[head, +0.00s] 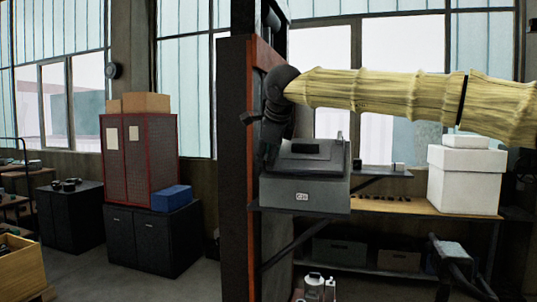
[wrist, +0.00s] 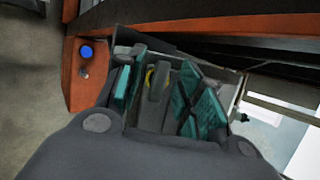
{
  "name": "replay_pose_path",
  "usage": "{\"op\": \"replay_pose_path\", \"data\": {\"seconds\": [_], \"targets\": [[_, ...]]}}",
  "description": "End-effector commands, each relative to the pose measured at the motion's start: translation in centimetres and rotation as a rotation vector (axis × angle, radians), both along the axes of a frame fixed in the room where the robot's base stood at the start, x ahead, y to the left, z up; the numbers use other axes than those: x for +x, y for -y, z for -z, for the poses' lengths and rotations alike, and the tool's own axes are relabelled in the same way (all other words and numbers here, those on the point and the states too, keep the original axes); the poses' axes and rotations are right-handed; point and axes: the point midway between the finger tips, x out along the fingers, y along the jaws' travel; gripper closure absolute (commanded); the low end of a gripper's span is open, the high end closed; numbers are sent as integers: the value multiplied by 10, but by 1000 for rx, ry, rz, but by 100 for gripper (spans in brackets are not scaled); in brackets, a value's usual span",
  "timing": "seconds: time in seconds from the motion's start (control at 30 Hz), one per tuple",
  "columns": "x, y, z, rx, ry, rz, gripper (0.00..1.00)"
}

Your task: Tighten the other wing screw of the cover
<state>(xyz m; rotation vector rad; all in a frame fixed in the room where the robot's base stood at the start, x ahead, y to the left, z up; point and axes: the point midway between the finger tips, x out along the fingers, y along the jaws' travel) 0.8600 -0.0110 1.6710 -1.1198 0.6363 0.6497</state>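A grey box (head: 305,192) with a label on its front stands on the shelf beside the red-edged post. A dark cover (head: 310,149) lies on its top. A small upright piece (head: 340,137) at the cover's right end may be a wing screw. My gripper (head: 272,140) points down at the left end of the cover, close to the post, its tips not clear. In the wrist view my gripper (wrist: 160,88) reaches forward among dark and teal parts with a yellow piece between. I cannot make out a wing screw there, nor whether the fingers hold one.
The red post (head: 265,60) rises close to my gripper; its orange face with a blue button (wrist: 87,52) shows in the wrist view. White boxes (head: 466,180) stand on the shelf (head: 400,206) to the right. A red cabinet (head: 140,160) stands at left.

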Motion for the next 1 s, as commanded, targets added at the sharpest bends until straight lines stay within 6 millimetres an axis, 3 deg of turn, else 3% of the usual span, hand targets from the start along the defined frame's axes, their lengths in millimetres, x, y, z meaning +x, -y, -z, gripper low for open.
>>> {"op": "replay_pose_path", "data": {"seconds": [0.07,0.2,0.27,0.47,1.0], "targets": [[0,0,0,0,0,0,67],[0,0,0,0,0,0,93],[0,0,0,0,0,0,100],[0,0,2,9,3,13,100],[0,0,3,214,70,302,100]]}}
